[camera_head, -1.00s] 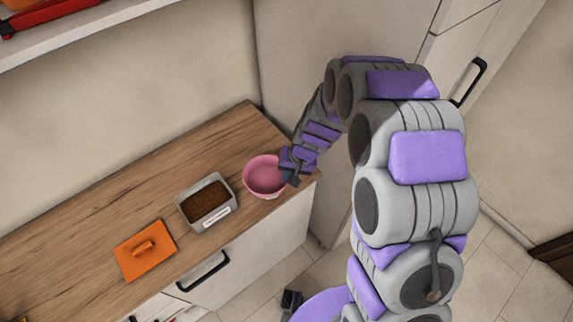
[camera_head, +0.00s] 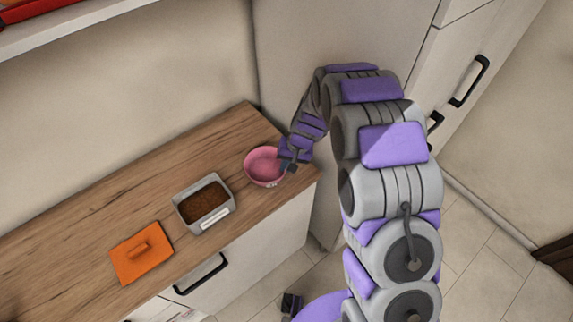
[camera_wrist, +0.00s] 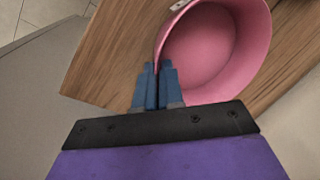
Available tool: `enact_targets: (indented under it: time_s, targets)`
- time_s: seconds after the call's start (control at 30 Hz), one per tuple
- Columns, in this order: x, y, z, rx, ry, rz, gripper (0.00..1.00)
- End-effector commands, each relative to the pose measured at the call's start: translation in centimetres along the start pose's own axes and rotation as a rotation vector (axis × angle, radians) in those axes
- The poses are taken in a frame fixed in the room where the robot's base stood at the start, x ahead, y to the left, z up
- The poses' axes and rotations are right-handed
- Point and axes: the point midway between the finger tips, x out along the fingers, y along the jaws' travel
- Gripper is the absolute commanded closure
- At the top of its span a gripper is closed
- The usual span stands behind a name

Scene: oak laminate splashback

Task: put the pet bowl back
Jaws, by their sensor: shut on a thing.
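The pink pet bowl (camera_head: 262,167) is upright at the right end of the wooden counter in the head view. In the wrist view the bowl (camera_wrist: 215,45) fills the upper middle, and its inside looks empty. My gripper (camera_head: 287,166) is at the bowl's right side. In the wrist view my gripper (camera_wrist: 157,72) has its blue fingers closed on the bowl's near rim, one finger on each side of the wall. I cannot tell whether the bowl touches the counter or is held slightly above it.
A grey container of brown food (camera_head: 204,203) stands left of the bowl on the wooden counter (camera_head: 90,222). An orange lid (camera_head: 141,252) with a handle lies further left. A shelf (camera_head: 60,32) hangs above at the upper left. A tall cabinet wall stands beyond the counter's right end.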

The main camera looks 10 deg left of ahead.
Motion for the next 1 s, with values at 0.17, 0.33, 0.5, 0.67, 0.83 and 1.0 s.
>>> enact_targets:
  time_s: [0.17,0.33,0.5,0.67,0.83,1.0]
  targets:
    - [0.2,0.0,0.0,0.000,0.000,0.000,1.00]
    - [0.1,0.0,0.0,0.000,0.000,0.000,0.76]
    - [0.1,0.0,0.0,0.001,0.000,0.000,0.67]
    - [0.1,0.0,0.0,0.001,0.000,0.000,0.67]
    - [-0.6,-0.1,-0.1,0.001,0.001,0.000,0.67]
    - [-2.7,0.0,-0.1,0.003,0.003,0.000,0.67]
